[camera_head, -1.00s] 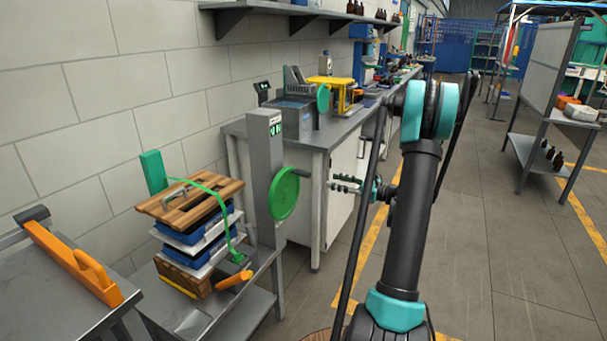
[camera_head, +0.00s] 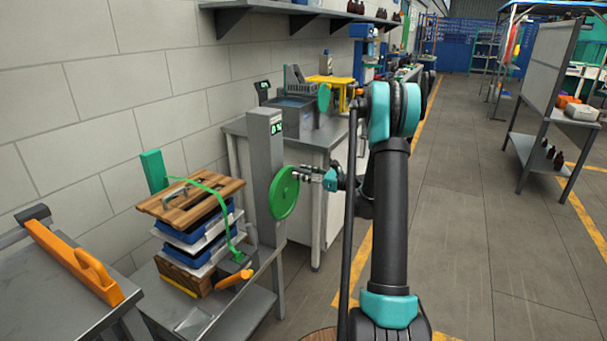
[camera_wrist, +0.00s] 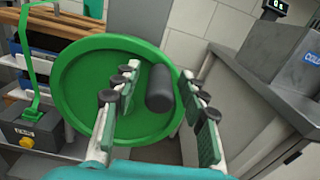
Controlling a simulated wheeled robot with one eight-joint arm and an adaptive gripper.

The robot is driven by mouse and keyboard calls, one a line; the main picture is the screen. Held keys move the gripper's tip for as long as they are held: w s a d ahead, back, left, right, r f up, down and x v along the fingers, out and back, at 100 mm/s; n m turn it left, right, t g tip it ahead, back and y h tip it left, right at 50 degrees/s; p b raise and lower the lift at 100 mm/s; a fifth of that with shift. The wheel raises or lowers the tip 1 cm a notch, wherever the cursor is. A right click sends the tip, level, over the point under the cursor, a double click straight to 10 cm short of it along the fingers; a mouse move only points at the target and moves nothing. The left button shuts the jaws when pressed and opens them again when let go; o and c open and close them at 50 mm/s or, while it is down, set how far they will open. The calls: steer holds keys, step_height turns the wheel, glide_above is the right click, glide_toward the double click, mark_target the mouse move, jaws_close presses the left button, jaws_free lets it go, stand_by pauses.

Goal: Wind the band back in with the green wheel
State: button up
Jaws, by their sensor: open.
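The green wheel (camera_head: 284,193) is mounted on the side of a grey post (camera_head: 264,150) with a small green-lit display. In the wrist view the wheel (camera_wrist: 80,85) fills the left and middle, with a dark cylindrical handle (camera_wrist: 160,88) standing out near its right rim. My gripper (camera_wrist: 160,90) is open, its fingers on either side of the handle; I cannot tell whether they touch it. The head view shows my gripper (camera_head: 305,174) at the wheel's right side. The green band (camera_head: 215,190) runs from a green block (camera_head: 153,171) over the stack's wooden lid and down its front.
The stack of wooden and blue trays (camera_head: 198,240) stands on a grey bench left of the post. An orange lever (camera_head: 234,279) sticks out at its foot. A grey workbench (camera_head: 318,139) stands behind the wheel. Open floor (camera_head: 475,230) lies to the right.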

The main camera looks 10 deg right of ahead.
jaws_close()
stand_by(0.5)
